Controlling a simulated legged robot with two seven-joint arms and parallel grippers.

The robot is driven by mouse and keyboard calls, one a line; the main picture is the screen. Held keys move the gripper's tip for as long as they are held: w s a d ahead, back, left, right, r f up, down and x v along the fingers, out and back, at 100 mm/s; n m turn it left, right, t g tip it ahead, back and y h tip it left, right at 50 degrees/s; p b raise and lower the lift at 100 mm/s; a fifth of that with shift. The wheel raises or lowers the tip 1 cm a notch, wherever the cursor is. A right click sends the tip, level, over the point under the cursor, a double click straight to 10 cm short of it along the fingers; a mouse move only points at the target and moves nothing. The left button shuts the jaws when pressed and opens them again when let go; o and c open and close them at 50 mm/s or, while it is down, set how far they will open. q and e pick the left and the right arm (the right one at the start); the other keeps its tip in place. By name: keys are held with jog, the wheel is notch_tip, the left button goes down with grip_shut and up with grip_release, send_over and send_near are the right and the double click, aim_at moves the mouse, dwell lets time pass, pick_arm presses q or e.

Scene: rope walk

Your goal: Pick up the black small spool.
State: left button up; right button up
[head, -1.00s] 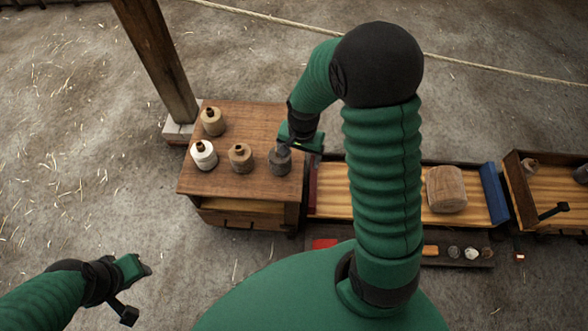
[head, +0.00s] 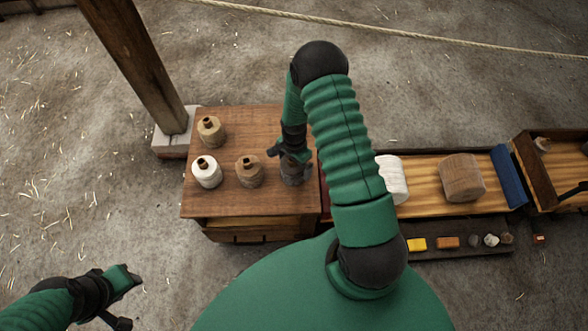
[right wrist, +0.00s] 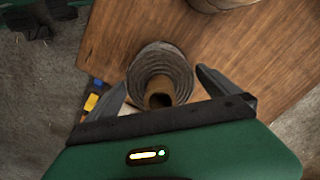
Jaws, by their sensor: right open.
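The black small spool (head: 294,172) stands upright on the wooden cabinet top (head: 238,118), near its right edge. It is dark grey with a brown core, and in the right wrist view the spool (right wrist: 160,68) shows from above between the fingers. My right gripper (head: 290,153) is at the top of the spool, open, with one finger on each side; I cannot tell whether either touches it. My left gripper (head: 130,297) is at lower left, away from the cabinet; its jaw state is unclear.
A white spool (head: 207,174), a brown spool (head: 249,173) and a tan spool (head: 210,132) stand on the same top. A wooden post (head: 135,65) rises behind at left. A low bench (head: 427,181) to the right carries a brown block (head: 462,177).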

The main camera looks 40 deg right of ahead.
jog(key=shift+w+a+f, duration=0.1)
jog(key=shift+a+f, duration=0.1)
jog(key=shift+f, duration=0.25)
jog(key=shift+w+a+f, duration=0.1)
jog(key=shift+a+f, duration=0.05)
jog(key=shift+f, duration=0.3)
jog(key=shift+s+r, duration=0.1)
jog(key=shift+r, duration=0.05)
jog(key=shift+d, duration=0.2)
jog(key=c, duration=0.9)
jog(key=shift+a, duration=0.1)
jog(key=c, duration=0.8)
